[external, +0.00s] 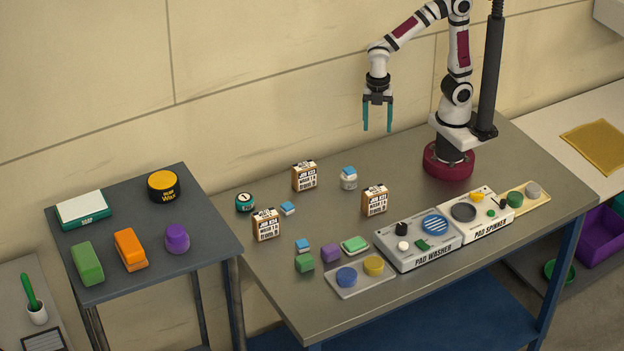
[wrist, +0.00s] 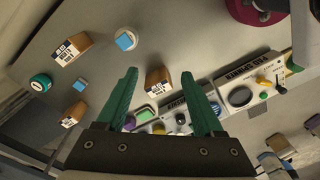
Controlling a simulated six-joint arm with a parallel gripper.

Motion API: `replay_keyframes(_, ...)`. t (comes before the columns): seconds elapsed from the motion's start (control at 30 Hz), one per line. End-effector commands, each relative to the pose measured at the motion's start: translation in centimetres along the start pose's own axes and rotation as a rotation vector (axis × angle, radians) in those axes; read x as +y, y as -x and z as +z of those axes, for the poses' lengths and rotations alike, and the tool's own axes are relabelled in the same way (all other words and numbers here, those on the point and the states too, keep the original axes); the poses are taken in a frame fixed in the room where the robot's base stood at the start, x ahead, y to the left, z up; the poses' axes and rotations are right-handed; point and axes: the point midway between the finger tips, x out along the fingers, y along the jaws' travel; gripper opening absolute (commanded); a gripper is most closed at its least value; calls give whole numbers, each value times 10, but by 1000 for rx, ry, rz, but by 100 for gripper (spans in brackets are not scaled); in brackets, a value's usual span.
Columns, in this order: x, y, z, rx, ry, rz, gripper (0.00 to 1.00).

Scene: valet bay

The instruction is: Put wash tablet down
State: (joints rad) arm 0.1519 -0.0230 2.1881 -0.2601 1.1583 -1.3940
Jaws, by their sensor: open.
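My gripper (external: 377,129) is open and empty, pointing down, well above the back of the metal table. Its teal fingers also show spread apart in the wrist view (wrist: 160,74). The other wash tablet (external: 302,246) lies nearer the front, just behind a green cube (external: 305,263). Neither touches my gripper.
A pad washer (external: 418,243) and pad spinner (external: 476,217) fill the right front. A purple cube (external: 331,253) and green-and-white block (external: 355,245) sit near a disc tray (external: 345,291).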

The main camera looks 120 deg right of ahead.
Motion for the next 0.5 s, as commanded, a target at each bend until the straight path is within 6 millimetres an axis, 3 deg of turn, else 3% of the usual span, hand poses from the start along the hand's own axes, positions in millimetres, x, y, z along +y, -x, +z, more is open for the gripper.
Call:
replay_keyframes(0.03,-31,10,4,16,-234,-8,69)
replay_keyframes(0.1,-72,15,13,27,-600,-39,69)
replay_keyframes(0.2,-117,15,25,24,-1021,-83,69)
replay_keyframes(0.33,-146,12,35,9,-1319,-117,69)
replay_keyframes(0.5,-151,11,37,3,-1381,-123,69)
